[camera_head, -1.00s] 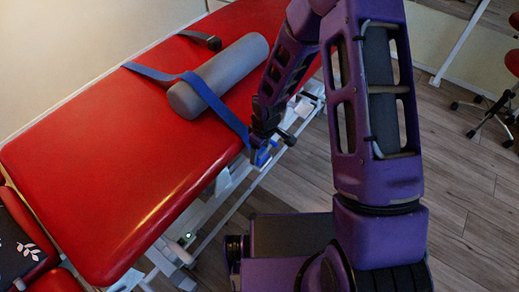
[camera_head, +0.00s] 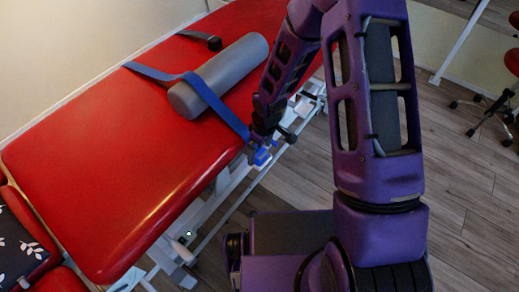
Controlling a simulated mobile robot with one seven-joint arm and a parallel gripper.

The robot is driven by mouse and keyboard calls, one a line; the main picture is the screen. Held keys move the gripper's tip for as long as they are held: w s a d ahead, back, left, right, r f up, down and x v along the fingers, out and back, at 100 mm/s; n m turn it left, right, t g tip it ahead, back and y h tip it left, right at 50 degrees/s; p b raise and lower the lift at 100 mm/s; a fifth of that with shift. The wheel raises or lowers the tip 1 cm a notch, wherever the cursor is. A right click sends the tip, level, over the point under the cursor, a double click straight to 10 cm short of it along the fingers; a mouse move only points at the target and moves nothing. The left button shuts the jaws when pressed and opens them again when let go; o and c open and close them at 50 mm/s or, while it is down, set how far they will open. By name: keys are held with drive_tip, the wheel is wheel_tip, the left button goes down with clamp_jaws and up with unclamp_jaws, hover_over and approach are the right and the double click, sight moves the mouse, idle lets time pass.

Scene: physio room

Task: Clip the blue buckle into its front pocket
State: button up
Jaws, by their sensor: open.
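The blue buckle (camera_head: 262,157) shows as a small blue piece at the front edge of the red treatment table (camera_head: 110,180), by the lower end of a blue strap (camera_head: 213,98). The strap runs over a grey bolster (camera_head: 222,72) lying on the table. My gripper (camera_head: 262,146) is at the table's front edge, right at the buckle, pointing down. It is open, but its fingers are small and dark, and I cannot tell whether they touch the buckle. The front pocket cannot be made out; my gripper and arm cover part of that edge.
A black strap end (camera_head: 214,43) lies on the table behind the bolster. The white table frame (camera_head: 210,205) runs below the front edge. A patterned cushion (camera_head: 20,245) lies at lower left. A wheeled stool (camera_head: 490,105) stands at far right. Wooden floor (camera_head: 465,215) is clear at right.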

wheel_tip(320, 180, up, 16)
drive_tip(key=s+d+p, duration=0.1)
drive_tip(key=p, duration=0.8)
drive_tip(key=shift+d, duration=0.3)
drive_tip(key=shift+f, duration=0.1)
